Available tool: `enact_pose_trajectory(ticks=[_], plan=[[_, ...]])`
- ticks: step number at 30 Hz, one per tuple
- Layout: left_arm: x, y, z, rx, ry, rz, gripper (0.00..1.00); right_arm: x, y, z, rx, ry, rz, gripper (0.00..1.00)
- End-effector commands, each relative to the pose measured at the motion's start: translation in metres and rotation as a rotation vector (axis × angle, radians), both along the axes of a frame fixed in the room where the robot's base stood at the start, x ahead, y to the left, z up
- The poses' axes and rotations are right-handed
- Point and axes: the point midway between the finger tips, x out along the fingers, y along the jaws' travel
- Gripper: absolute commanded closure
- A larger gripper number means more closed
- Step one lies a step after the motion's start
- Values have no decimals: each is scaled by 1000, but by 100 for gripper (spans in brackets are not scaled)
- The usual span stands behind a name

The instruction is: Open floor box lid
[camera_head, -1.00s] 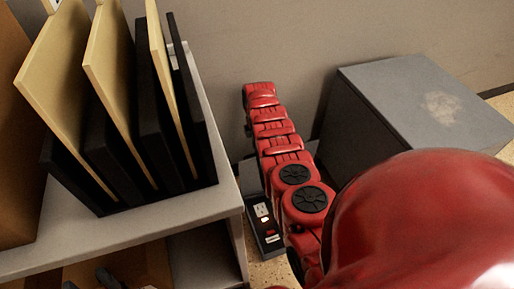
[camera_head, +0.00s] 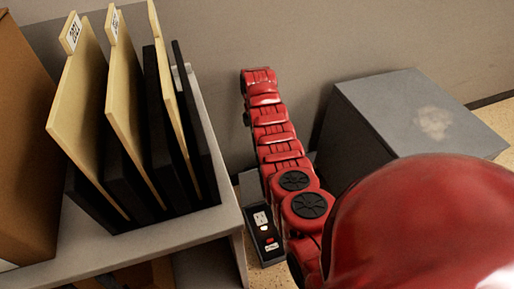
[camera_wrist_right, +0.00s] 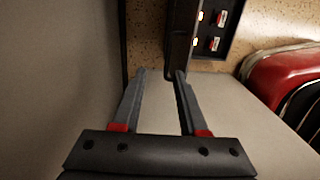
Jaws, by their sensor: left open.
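The floor box (camera_head: 262,228) stands at the shelf's right end in the head view, its socket panel uncovered. It also shows at the top of the right wrist view (camera_wrist_right: 214,32). A dark panel, apparently its lid (camera_wrist_right: 180,38), stands beside the sockets, seen nearly edge-on. My right gripper (camera_wrist_right: 160,74) is open; its right fingertip is close to the panel's lower end, and contact cannot be told. My right arm hides part of the box in the head view. Dark fingertips of my left gripper (camera_head: 98,281) show at the bottom left edge, mostly cut off.
A grey shelf unit (camera_head: 200,222) with upright folders (camera_head: 82,105) and black holders stands at left. A grey cabinet (camera_head: 410,110) stands right of my arm, against the wall. Speckled floor shows in the narrow gap between them, so room around the floor box is tight.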

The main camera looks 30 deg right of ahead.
Motion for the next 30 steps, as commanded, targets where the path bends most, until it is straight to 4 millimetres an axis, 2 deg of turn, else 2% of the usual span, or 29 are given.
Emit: enact_pose_trajectory(ticks=[1,3,9,30], plan=[[1,0,7,-5,4,-1,51,1,0,16,0,-2,0,58],[2,0,9,-10,9,-2,51,3,0,30,-1,-3,0,58],[3,-1,13,-21,19,-3,51,4,-1,54,0,-2,0,58],[4,-1,13,-23,21,-3,51,4,-1,57,0,1,0,58]])
